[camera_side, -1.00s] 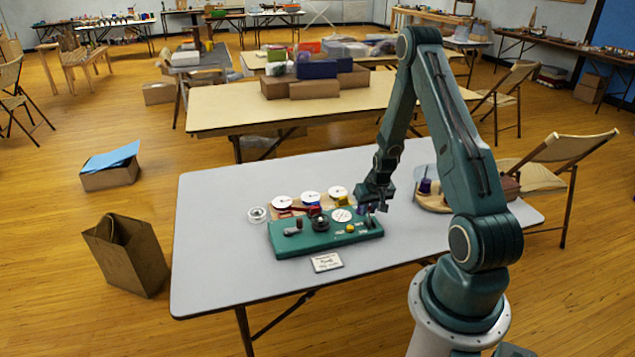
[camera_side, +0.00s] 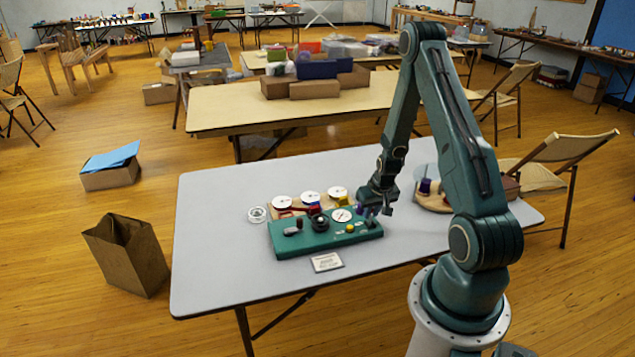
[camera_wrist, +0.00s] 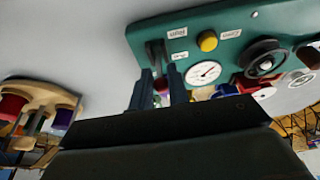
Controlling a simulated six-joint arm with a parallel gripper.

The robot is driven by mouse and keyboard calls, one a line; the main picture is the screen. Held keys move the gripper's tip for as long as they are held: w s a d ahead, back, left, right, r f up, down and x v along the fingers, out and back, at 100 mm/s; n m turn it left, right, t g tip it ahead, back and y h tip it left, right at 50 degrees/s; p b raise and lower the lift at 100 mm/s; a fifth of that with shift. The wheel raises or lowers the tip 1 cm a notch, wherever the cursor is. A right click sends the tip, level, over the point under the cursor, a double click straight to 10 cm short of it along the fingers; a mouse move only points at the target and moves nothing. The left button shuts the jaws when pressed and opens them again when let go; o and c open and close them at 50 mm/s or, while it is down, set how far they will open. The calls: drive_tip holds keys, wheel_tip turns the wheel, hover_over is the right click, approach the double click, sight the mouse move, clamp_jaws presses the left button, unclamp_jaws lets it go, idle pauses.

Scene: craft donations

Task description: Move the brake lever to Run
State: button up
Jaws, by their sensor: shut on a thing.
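The green control panel (camera_side: 300,243) lies on the grey table. The dark brake lever (camera_wrist: 155,52) stands at the panel's end, its right end in the side view, beside two small white labels (camera_wrist: 178,33). The label nearer the panel's outer edge appears to read Run; the other is too small to read surely. My gripper (camera_side: 376,210) is at this end and shut on the lever. In the wrist view my gripper (camera_wrist: 161,72) shows two dark fingers at the lever, which partly hide it. The lever's exact angle is hard to tell.
The panel also carries a yellow button (camera_wrist: 207,41), a round white dial (camera_wrist: 203,73) and a black knob (camera_wrist: 264,60). A board with purple spools (camera_side: 425,187) is to the right. A card (camera_side: 327,262) lies in front.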

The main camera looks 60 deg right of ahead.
drive_tip(key=shift+s+a, duration=0.4)
drive_tip(key=shift+c, duration=0.2)
drive_tip(key=shift+a, duration=0.1)
drive_tip(key=shift+s+a+f, duration=0.15)
drive_tip(key=shift+s+a, duration=0.25)
drive_tip(key=shift+s, duration=0.1)
clamp_jaws()
drive_tip(key=shift+o, duration=1.4)
unclamp_jaws()
wheel_tip(320, 180, up, 8)
drive_tip(key=shift+f, duration=0.2)
